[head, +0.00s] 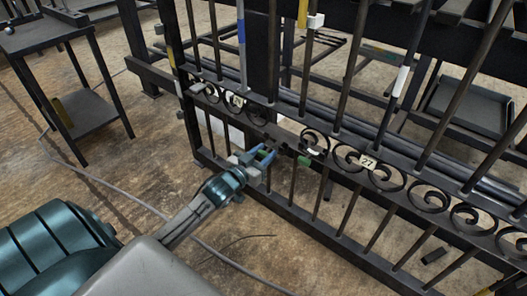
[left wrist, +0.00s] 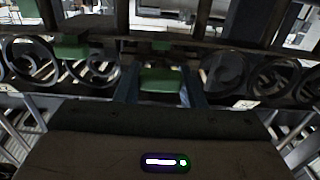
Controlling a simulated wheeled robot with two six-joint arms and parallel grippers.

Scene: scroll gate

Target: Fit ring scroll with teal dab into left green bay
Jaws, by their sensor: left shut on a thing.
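My left gripper (head: 266,157), with blue fingers, is at the gate's scroll band in the head view. In the left wrist view, my left gripper (left wrist: 160,92) has its fingers on both sides of a green block (left wrist: 160,80) and is shut on it. I cannot tell whether this block belongs to the ring scroll; no teal dab is distinct. Another green piece (left wrist: 70,50) is on the band at left, and a green patch (head: 304,160) shows just right of the fingers in the head view. The right gripper is not in view.
The dark gate (head: 345,165) has upright bars and curled scrolls, with a tag marked 27 (head: 368,163) right of the gripper. A dark side table (head: 75,35) stands at upper left. A grey cable (head: 140,198) crosses the floor. The floor left of the gate is mostly clear.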

